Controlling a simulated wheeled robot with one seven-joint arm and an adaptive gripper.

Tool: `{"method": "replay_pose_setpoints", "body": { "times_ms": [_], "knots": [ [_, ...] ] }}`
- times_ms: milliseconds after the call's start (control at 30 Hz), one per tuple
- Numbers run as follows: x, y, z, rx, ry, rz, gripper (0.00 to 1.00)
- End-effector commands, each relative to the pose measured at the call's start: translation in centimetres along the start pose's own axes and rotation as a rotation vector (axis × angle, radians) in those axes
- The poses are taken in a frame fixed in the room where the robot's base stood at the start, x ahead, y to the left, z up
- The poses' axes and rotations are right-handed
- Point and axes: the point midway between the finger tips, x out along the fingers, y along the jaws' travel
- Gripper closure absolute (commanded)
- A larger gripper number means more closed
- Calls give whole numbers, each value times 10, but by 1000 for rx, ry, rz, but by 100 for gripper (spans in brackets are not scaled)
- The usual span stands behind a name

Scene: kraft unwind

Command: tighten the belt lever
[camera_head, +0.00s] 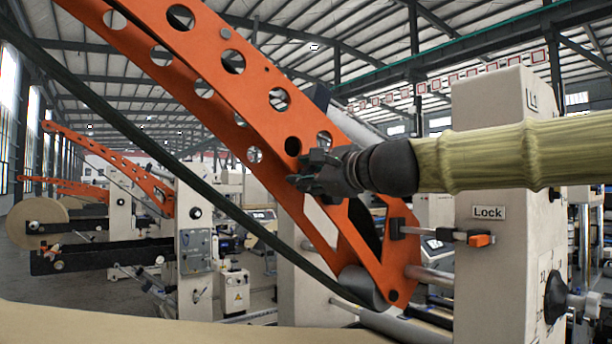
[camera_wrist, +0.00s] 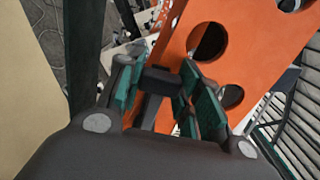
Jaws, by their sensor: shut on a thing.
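The large orange arm (camera_head: 250,90) with round holes slants from the upper left down to a grey roller (camera_head: 362,288). A dark belt (camera_head: 190,175) runs alongside below it. My gripper (camera_head: 308,180) is at the lower half of the orange arm. In the wrist view its green-padded fingers (camera_wrist: 155,98) are shut on a dark bar (camera_wrist: 163,80) beside the orange plate (camera_wrist: 235,40). The bar's far end and its fixing are hidden. I cannot tell whether this bar or the whole orange arm is the belt lever.
A pale post (camera_head: 490,130) on the right carries a "Lock" label (camera_head: 488,212) and a small orange-tipped latch (camera_head: 482,240). A black knob (camera_head: 556,297) is on its side. Brown paper (camera_head: 150,322) lies along the front. Similar machines stand at the left.

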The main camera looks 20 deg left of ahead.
Motion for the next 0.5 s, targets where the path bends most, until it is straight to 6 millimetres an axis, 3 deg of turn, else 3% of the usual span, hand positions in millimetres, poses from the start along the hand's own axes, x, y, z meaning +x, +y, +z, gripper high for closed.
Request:
{"method": "replay_pose_setpoints", "body": {
  "times_ms": [300,333,433,500],
  "knots": [
    [0,-2,0,4,0,-3,100],
    [0,-3,0,4,0,-4,63],
    [0,-2,0,3,0,-3,45],
    [0,-2,0,3,0,-3,43]
  ]
}}
